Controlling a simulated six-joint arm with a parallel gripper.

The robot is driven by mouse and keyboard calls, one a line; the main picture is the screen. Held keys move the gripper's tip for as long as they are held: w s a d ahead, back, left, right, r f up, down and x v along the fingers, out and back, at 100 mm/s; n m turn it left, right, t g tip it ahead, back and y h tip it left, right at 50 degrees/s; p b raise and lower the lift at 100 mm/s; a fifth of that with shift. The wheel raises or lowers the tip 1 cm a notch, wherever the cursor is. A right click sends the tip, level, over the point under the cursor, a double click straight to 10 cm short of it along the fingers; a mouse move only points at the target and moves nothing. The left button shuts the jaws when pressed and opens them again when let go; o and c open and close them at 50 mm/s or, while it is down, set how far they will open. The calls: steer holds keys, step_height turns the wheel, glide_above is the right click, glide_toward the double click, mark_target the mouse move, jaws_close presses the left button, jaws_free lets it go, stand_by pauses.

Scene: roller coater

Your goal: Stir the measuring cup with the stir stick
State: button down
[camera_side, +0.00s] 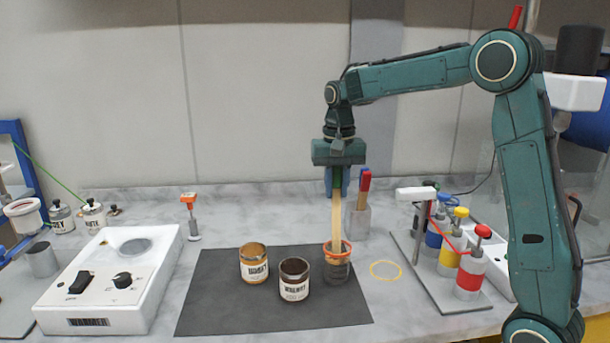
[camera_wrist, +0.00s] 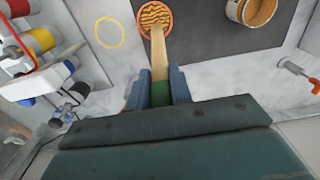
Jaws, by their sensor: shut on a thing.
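My gripper (camera_side: 336,182) points down above the mat and is shut on the wooden stir stick (camera_side: 337,218). In the wrist view the gripper (camera_wrist: 159,88) has a blue finger on each side of the stick (camera_wrist: 158,52), which has a green band at the jaws. The measuring cup (camera_side: 337,271) has an orange rim and stands at the right edge of the dark mat. The stick's lower end is inside the cup's mouth; its tip is hidden. In the wrist view the cup (camera_wrist: 144,24) shows orange and dark stripes inside.
Two labelled jars, one tan (camera_side: 254,265) and one dark brown (camera_side: 294,281), stand on the dark mat (camera_side: 215,300) left of the cup. A holder (camera_side: 357,218) with red and blue-handled tools stands behind. A white warmer (camera_side: 110,285) is left; colored dispensers (camera_side: 470,275) are right. A yellow ring (camera_side: 386,270) marks bare counter.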

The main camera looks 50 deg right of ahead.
mark_target(335, 211)
steer(key=shift+s+a+f, duration=0.1)
steer(key=shift+f, duration=0.65)
steer(key=shift+s+a+f, duration=0.15)
steer(key=shift+f, duration=0.55)
steer(key=shift+s+a+f, duration=0.1)
steer(key=shift+f, duration=0.75)
steer(key=shift+w+a, duration=0.1)
steer(key=shift+w, duration=0.05)
